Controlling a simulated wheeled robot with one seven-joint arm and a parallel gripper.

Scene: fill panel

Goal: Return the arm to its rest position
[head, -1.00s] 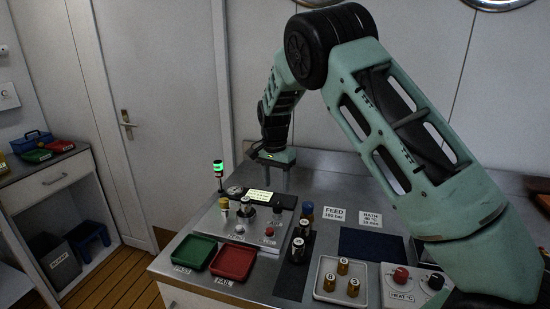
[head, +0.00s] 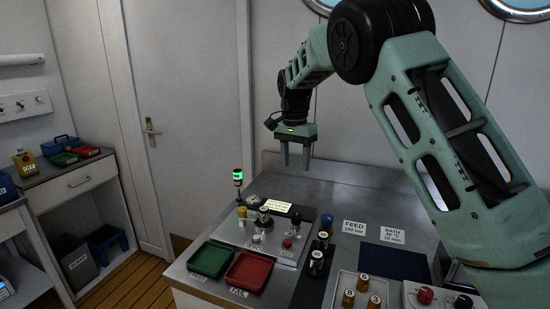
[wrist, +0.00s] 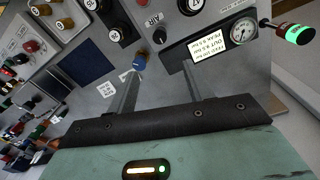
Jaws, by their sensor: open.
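My green arm reaches in from the right in the head view. My gripper (head: 295,155) hangs above the back of the steel bench (head: 345,188), fingers pointing down, apart from everything below. Its two fingers are spread with nothing between them. The wrist view also shows the open gripper (wrist: 160,90) over the bench.
A green tray (head: 209,258) and a red tray (head: 249,271) lie at the bench's front left. Dark-capped cylinders (head: 317,263) stand right of the panel. A tray (head: 359,284) holds numbered brass cylinders. A signal tower (head: 238,178) glows green. The air around the gripper is clear.

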